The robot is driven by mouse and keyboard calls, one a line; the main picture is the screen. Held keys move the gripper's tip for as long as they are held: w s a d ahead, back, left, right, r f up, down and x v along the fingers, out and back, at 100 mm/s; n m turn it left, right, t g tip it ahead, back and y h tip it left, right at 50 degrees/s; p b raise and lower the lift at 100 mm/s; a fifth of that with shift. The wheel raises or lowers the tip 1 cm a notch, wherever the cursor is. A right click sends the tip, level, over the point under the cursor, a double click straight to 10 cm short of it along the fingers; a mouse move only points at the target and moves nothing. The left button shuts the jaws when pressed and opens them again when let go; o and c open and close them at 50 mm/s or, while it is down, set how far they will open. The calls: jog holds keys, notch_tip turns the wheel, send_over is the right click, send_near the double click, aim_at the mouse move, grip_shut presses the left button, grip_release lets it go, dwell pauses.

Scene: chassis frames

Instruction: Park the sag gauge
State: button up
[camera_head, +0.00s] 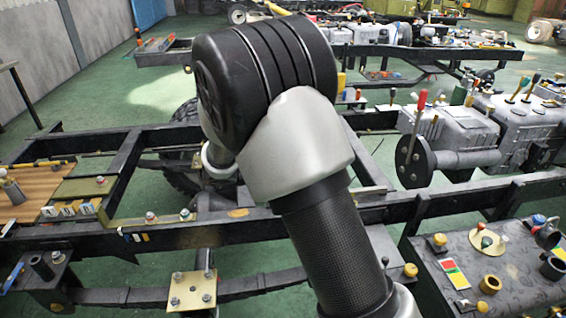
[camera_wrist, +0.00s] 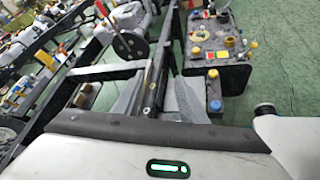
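I cannot pick out the sag gauge with certainty in either view. In the wrist view my gripper (camera_wrist: 155,97) shows two grey fingers spread apart, one on each side of a dark chassis rail (camera_wrist: 165,62). A small thin light-tipped piece (camera_wrist: 150,92) shows between the fingers, too small to identify; I see no clear grip on it. In the head view my arm fills the middle and hides my gripper and part of the frame behind it.
A dark chassis frame (camera_head: 175,238) with a leaf spring (camera_head: 262,283) spans the foreground. A wooden board (camera_head: 38,190) with small parts lies at left. A dark tray (camera_head: 515,265) of caps and fittings stands at right. A grey gearbox (camera_head: 458,132) is behind it. Green floor shows between.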

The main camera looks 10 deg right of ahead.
jog(key=w+a+f+n+t+b, duration=0.2)
jog(key=w+a+f+n+t, duration=0.3)
jog(key=f, duration=0.3)
jog(key=w+a+f+n+t+b, duration=0.35)
jog(key=w+a+f+n, duration=0.2)
jog(key=a+f, duration=0.2)
jog(key=b+x, duration=0.1)
jog(key=x, duration=1.5)
jog(key=shift+d, duration=0.55)
grip_shut()
